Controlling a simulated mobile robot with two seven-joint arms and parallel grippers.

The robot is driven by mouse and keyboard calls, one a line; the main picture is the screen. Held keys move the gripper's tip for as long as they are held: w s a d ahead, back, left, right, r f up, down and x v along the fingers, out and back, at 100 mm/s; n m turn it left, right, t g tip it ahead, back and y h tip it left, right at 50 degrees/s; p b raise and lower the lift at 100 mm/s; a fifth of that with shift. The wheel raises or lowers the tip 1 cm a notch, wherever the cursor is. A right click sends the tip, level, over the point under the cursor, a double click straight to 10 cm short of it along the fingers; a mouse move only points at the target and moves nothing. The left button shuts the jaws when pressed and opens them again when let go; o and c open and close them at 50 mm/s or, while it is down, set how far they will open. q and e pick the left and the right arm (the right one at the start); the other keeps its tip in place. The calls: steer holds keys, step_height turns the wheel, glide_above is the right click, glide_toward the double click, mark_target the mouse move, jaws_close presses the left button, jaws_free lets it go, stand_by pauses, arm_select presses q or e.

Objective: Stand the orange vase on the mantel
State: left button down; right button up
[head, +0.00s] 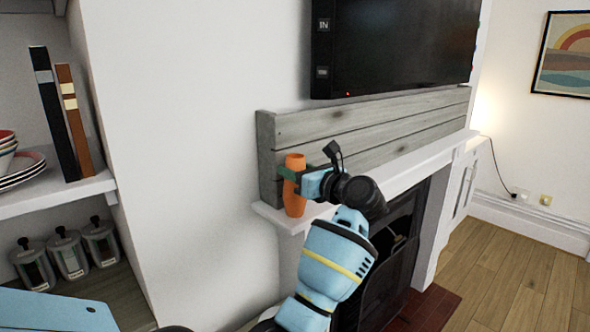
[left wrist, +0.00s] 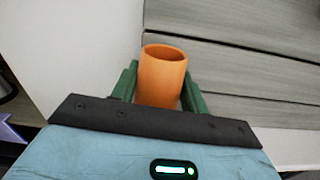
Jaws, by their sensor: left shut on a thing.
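The orange vase (head: 294,203) is upright at the left end of the white mantel (head: 412,173), in front of the grey wood boards. Its base appears at the mantel's surface, but I cannot tell if it touches. My left gripper (head: 289,174) is shut on the vase's upper body. In the left wrist view the vase (left wrist: 163,75) stands between the green fingers (left wrist: 160,90), its open round top showing. My right gripper is not in view.
Grey wood boards (head: 350,128) back the mantel, with a black television (head: 400,45) above. A dark fireplace opening (head: 400,245) lies below. Shelves with books (head: 62,115), plates (head: 22,172) and jars (head: 67,252) stand at left. The mantel's right stretch looks clear.

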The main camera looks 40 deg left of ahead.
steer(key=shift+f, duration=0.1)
arm_select(q)
steer(key=shift+f, duration=0.15)
steer(key=c, duration=0.7)
jaws_free()
steer(key=shift+c, duration=0.2)
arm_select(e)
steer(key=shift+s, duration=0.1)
arm_select(q)
steer(key=s+d+b, duration=0.1)
steer(key=d+b, duration=0.1)
steer(key=d, duration=1)
steer(key=shift+r, duration=0.2)
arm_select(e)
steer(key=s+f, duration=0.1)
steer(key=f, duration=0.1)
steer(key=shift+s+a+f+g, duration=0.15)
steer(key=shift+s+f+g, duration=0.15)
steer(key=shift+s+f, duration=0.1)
arm_select(q)
steer(key=shift+d, duration=0.1)
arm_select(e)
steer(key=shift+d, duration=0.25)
